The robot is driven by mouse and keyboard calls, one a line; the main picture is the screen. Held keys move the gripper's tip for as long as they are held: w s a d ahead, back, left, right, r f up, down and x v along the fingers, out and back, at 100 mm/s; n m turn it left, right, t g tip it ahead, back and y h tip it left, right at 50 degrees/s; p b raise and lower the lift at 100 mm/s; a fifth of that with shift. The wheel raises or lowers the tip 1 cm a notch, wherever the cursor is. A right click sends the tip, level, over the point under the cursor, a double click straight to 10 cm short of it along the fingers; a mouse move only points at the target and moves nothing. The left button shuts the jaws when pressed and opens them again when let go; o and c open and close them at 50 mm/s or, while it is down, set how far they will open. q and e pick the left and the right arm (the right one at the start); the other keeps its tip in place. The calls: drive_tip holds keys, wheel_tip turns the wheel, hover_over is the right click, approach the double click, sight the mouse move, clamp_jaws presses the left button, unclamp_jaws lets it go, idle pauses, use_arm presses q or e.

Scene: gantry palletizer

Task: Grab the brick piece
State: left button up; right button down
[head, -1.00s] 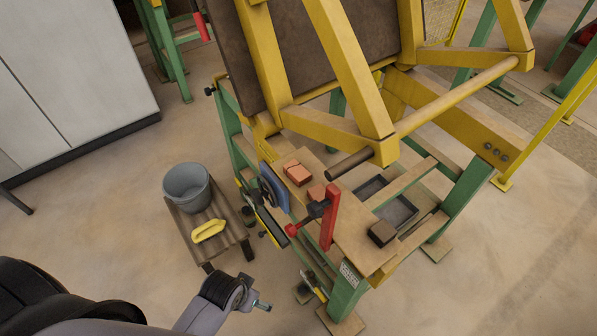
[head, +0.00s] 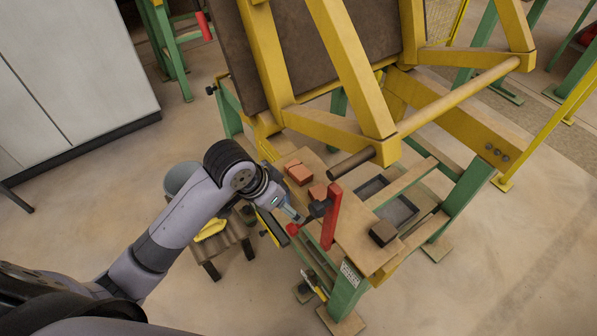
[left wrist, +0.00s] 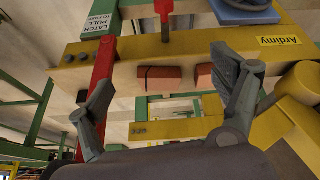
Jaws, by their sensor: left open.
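Two orange-red bricks, a larger one (head: 298,173) and a smaller one (head: 318,191), lie on the wooden worktop (head: 352,225). In the left wrist view, two reddish bricks, one on the left (left wrist: 160,78) and one on the right (left wrist: 203,77), appear between the spread fingers. A dark block (head: 382,233) sits near the worktop's front right. My left gripper (head: 292,212) is at the left edge of the worktop, beside the red clamp, short of the bricks. It is open and empty in the left wrist view (left wrist: 165,80). My right gripper is not in view.
The upright red clamp (head: 331,216) stands close to my gripper. The yellow frame (head: 345,70) and its bar (head: 455,98) rise over the back of the worktop. Dark trays (head: 398,210) lie at right. A grey bucket (head: 180,176) stands on a stool at left.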

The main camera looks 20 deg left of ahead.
use_arm(q)
drive_tip(key=w+a+r, duration=0.5)
drive_tip(key=w+r, duration=0.4)
drive_tip(key=p, duration=0.2)
hover_over(298, 169)
drive_tip(key=s+a, duration=0.1)
drive_tip(key=s, duration=0.2)
drive_tip(key=shift+m, duration=0.3)
wheel_tip(298, 169, down, 10)
drive_tip(key=shift+w+a+f, duration=0.1)
drive_tip(key=shift+f, duration=0.1)
drive_tip(key=shift+w+f, duration=0.3)
drive_tip(key=shift+f, duration=0.2)
drive_tip(key=p+x, duration=0.1)
drive_tip(key=x, duration=0.3)
drive_tip(key=shift+w+f, duration=0.1)
drive_tip(key=shift+w, duration=0.1)
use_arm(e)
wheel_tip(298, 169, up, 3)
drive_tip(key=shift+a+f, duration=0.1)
use_arm(q)
drive_tip(key=c, duration=1.3)
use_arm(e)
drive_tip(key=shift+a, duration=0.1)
